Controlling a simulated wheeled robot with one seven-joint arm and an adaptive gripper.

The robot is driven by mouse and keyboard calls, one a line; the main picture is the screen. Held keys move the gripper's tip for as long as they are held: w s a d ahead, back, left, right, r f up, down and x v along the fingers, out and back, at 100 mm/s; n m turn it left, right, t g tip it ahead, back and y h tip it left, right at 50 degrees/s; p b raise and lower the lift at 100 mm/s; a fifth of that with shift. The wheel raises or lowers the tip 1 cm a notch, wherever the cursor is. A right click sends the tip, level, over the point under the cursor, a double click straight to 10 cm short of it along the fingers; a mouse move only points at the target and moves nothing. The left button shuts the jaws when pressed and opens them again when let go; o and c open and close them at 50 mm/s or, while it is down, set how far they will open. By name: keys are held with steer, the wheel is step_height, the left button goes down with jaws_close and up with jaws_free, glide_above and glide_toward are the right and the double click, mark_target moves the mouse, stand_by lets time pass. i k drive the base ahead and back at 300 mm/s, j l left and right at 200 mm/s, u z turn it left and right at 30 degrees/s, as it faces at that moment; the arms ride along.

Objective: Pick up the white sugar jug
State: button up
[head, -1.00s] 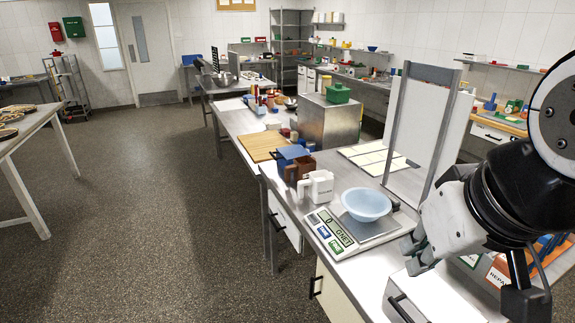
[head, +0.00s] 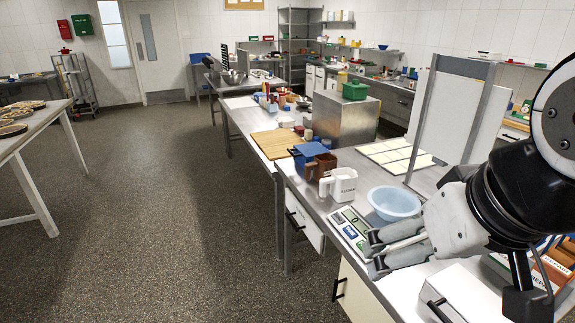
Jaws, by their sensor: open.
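The white sugar jug (head: 343,184) stands upright on the steel table, with its handle on the left side and small dark lettering on its front. My gripper (head: 374,256) is open and empty. It lies over the kitchen scale (head: 350,228) in the picture, nearer to me and to the right of the jug, and apart from it. My fingers hide part of the scale.
A brown jug (head: 320,166) and a blue container (head: 307,154) stand close behind the white jug. A white upright panel (head: 447,120) rises at the right.

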mark_target(343, 181)
steer(key=i+j+z, duration=0.1)
steer(key=i+j, duration=0.8)
steer(key=j, duration=0.1)
